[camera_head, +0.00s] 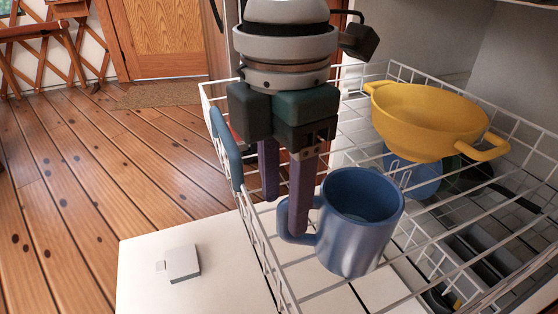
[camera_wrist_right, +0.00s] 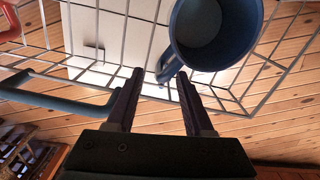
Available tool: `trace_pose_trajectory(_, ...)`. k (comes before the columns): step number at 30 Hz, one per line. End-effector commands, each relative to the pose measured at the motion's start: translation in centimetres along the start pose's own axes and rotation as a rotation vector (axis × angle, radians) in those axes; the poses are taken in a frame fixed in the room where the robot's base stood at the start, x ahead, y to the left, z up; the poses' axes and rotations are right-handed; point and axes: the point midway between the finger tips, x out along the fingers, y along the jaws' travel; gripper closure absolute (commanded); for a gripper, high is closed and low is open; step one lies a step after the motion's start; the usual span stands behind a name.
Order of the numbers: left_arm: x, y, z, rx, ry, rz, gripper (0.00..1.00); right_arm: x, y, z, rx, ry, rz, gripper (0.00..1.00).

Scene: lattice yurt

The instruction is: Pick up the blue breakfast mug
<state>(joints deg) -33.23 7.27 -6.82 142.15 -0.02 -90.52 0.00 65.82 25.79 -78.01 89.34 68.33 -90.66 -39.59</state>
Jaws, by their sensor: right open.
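The blue mug (camera_head: 352,232) stands upright and open-topped at the left side of a white wire rack (camera_head: 262,240), its handle toward the left. My right gripper (camera_head: 283,212) points down over the rack's left edge, open, with two purple fingers. In the head view one finger overlaps the handle. In the right wrist view the mug (camera_wrist_right: 212,40) is ahead of the right fingertip, and its handle shows between the spread fingertips (camera_wrist_right: 160,73). I cannot tell whether a finger touches the handle. My left gripper is not in view.
A yellow colander (camera_head: 425,120) sits in the rack behind the mug, with a blue bowl (camera_head: 412,172) below it. A white panel (camera_head: 150,285) lies below left. The wooden floor (camera_head: 90,190) is clear.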

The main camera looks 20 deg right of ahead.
Motion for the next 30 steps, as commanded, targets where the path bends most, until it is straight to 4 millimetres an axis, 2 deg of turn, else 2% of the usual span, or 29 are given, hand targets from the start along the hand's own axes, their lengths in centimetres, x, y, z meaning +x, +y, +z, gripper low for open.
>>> trace_pose_trajectory(1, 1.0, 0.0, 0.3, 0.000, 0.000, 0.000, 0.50, 1.5, -0.1, 0.0, 0.000, -0.002, -0.002, 0.48)
trace_pose_trajectory(4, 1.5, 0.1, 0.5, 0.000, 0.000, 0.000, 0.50, 2.8, 0.0, 0.0, 0.000, -0.001, -0.001, 0.48)
trace_pose_trajectory(14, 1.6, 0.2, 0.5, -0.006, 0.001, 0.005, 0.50, 3.2, 0.0, 0.0, -0.001, 0.000, 0.000, 0.48)
trace_pose_trajectory(28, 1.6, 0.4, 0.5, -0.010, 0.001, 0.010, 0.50, 3.2, 0.0, 0.0, -0.001, 0.000, 0.001, 1.00)
trace_pose_trajectory(30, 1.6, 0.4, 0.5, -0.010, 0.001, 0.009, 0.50, 3.2, 0.0, 0.0, -0.001, 0.000, 0.001, 1.00)
